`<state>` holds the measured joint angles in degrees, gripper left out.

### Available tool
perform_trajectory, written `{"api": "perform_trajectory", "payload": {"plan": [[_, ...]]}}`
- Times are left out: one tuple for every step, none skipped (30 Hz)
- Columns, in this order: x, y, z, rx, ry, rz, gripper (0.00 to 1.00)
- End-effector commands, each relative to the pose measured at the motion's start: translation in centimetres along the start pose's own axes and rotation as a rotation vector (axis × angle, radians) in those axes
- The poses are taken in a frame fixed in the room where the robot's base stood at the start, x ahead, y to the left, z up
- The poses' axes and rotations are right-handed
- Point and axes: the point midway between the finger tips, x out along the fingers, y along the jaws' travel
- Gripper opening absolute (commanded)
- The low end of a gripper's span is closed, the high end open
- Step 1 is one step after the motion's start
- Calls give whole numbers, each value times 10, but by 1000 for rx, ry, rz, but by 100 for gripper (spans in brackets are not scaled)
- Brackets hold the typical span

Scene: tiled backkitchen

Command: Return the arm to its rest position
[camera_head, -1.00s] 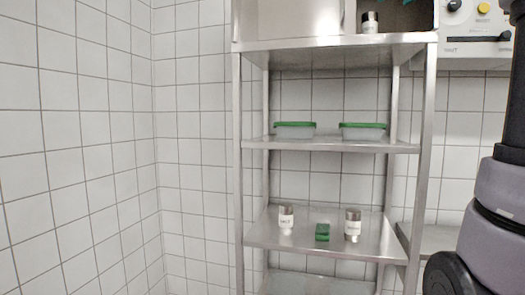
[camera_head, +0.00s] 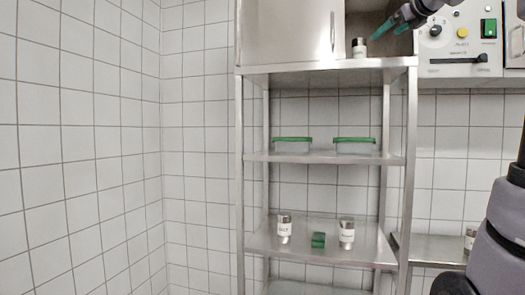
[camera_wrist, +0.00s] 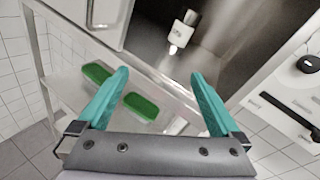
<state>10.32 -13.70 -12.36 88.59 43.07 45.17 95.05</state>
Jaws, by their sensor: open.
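My gripper (camera_head: 388,30) is at the top right in the head view, in front of the open side of the steel cabinet. Its two teal fingers are spread with nothing between them, as the wrist view also shows (camera_wrist: 160,73). A small white jar with a dark lid (camera_head: 359,47) stands inside the cabinet, near the fingers in the head view. In the wrist view the jar (camera_wrist: 182,30) is beyond the fingertips and apart from them. Part of my arm (camera_head: 495,235) fills the right edge of the head view.
A steel shelf rack (camera_head: 412,130) stands ahead. Two green-lidded boxes (camera_head: 292,145) (camera_head: 354,146) sit on its middle shelf; two jars (camera_head: 284,228) (camera_head: 346,233) and a green item (camera_head: 318,240) sit lower. A control panel (camera_head: 460,40) is at right. Tiled wall (camera_head: 80,150) closes the left.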

Motion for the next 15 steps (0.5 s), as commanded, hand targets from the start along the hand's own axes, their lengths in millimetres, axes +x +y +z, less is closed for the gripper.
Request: {"api": "perform_trajectory", "payload": {"plan": [[-2,11,-8,-50,17,17,100],[-4,17,-13,-88,28,28,100],[-6,27,-21,-143,44,45,100],[-7,35,-29,-188,58,59,100],[-9,43,-35,-234,69,74,100],[-12,54,-45,-300,86,96,100],[-14,63,-53,-351,99,114,100],[-16,73,-62,-407,111,135,100],[-20,87,-74,-488,127,167,100],[-24,98,-85,-554,140,193,100],[-29,111,-96,-628,152,224,100],[-36,129,-114,-736,166,271,100],[-42,144,-129,-827,175,310,100],[-49,158,-144,-922,183,353,100],[-59,178,-166,-1053,189,415,100]]}}
